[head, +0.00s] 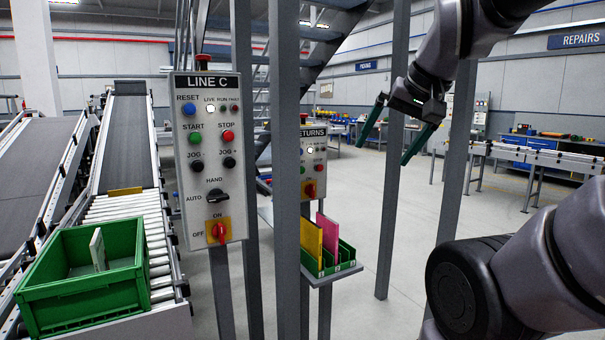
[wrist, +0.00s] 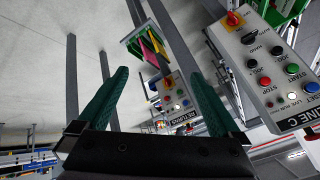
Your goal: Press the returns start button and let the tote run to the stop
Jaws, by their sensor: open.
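A green tote (head: 85,310) with a pale upright plate inside sits on the roller conveyor at the left. I cannot make out the stop for certain.
A LINE C panel (head: 211,150) with similar buttons stands nearer, left of the RETURNS panel. Grey posts (head: 286,200) rise close around the panels. A small green rack (head: 330,262) with yellow and pink sheets sits below the RETURNS panel. Open floor (head: 385,210) lies right.

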